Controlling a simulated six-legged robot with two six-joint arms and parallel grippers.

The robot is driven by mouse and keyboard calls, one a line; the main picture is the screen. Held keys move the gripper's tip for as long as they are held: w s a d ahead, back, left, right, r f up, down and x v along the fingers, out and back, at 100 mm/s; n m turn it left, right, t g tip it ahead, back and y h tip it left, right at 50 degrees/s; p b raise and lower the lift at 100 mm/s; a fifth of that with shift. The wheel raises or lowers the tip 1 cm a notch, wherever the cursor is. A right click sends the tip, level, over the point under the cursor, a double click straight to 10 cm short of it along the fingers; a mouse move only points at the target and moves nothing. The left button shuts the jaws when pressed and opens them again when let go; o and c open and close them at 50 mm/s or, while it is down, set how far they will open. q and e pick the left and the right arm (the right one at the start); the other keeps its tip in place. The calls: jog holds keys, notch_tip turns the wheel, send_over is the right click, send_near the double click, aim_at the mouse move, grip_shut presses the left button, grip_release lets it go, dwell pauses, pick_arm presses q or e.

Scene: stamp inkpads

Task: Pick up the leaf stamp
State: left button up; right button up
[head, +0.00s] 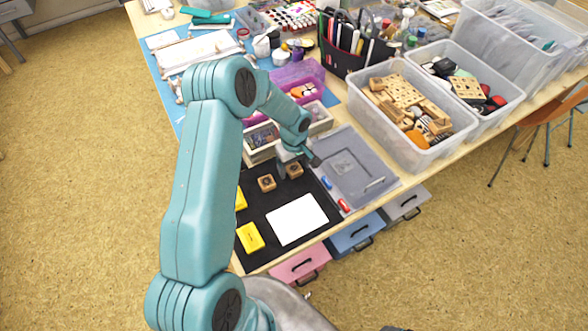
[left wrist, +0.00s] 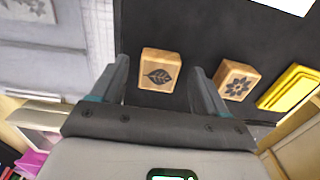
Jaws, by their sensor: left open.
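The leaf stamp (left wrist: 160,70) is a small wooden block with a dark leaf on its face. It lies between my left gripper's two fingers (left wrist: 160,82) in the left wrist view, with a gap to each finger. In the head view the leaf stamp (head: 294,171) sits on the black mat (head: 257,211), close under my open left gripper (head: 299,160). A second wooden stamp with a flower (left wrist: 237,80) lies just outside one finger; it also shows in the head view (head: 266,183). My right gripper is out of view.
A white card (head: 297,220) and yellow pads (head: 250,238) lie on the mat. A grey tray (head: 375,187) is to its right, and a compartment box (head: 262,140) stands behind. Clear bins (head: 410,150) of blocks stand further right. The table's front edge is near.

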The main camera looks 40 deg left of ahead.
aim_at(294, 168)
pick_arm(q)
jog(key=c, duration=0.3)
jog(key=shift+w, duration=0.1)
jog(key=c, duration=0.8)
jog(key=shift+c, duration=0.2)
jog(key=shift+a+r, duration=0.1)
jog(key=shift+r, duration=0.35)
notch_tip(294, 168, up, 19)
jog(key=b, duration=0.2)
